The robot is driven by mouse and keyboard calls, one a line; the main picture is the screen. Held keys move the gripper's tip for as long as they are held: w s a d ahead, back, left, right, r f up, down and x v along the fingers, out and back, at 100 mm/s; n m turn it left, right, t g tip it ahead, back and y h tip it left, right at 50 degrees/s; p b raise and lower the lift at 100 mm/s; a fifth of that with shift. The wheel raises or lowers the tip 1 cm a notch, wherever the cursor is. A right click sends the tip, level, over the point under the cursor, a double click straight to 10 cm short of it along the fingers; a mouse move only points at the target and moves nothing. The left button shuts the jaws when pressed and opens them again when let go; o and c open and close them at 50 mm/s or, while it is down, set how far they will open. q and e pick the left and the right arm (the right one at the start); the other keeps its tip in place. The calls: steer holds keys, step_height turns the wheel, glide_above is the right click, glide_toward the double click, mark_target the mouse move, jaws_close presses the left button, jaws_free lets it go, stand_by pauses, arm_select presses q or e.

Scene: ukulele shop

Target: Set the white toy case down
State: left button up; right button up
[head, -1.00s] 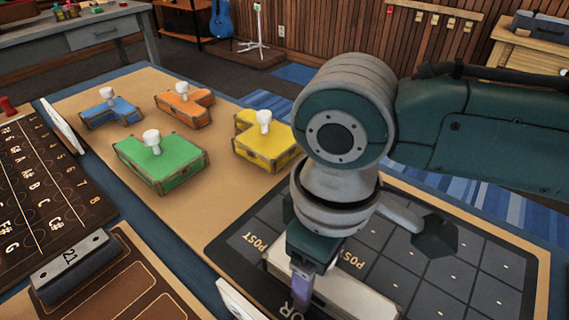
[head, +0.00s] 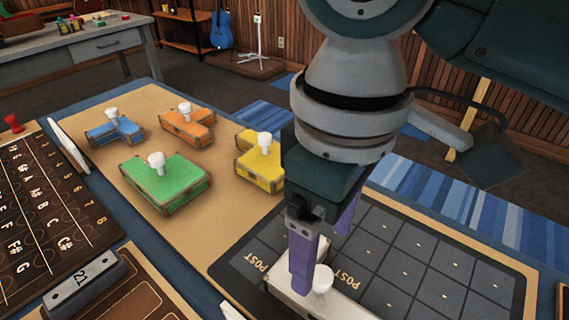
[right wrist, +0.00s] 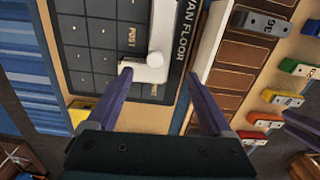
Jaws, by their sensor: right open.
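The white toy case (head: 342,307) is a pale, seemingly L-shaped piece with a round white knob (head: 322,279). It lies on the dark gridded mat (head: 420,262), at its near edge by the lettering; the lower frame edge cuts it off. My right gripper (head: 322,250) is above the case, open, with purple fingers. In the right wrist view the case (right wrist: 163,28) and its knob (right wrist: 156,58) show between the spread fingers of my right gripper (right wrist: 158,74), which look clear of the knob.
Green (head: 165,183), yellow (head: 262,166), orange (head: 188,127) and blue (head: 114,132) knobbed cases stand on the tan board left of the mat. Much of the grid is bare.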

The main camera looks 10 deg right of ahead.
steer(key=shift+r, duration=0.55)
steer(key=s+a+f+m+t+y, duration=0.1)
steer(key=s+a+f+y, duration=0.15)
steer(key=s+a, duration=0.25)
steer(key=s+d+m+t+h, duration=0.1)
steer(key=s+d+m, duration=0.1)
steer(key=d, duration=0.5)
steer(key=s+d+f+m+t+h, duration=0.1)
steer(key=s+d+m, duration=0.2)
steer(key=s+d, duration=0.2)
steer(key=shift+s+d+t, duration=0.15)
steer(key=shift+d+t, duration=0.15)
steer(key=shift+d, duration=0.9)
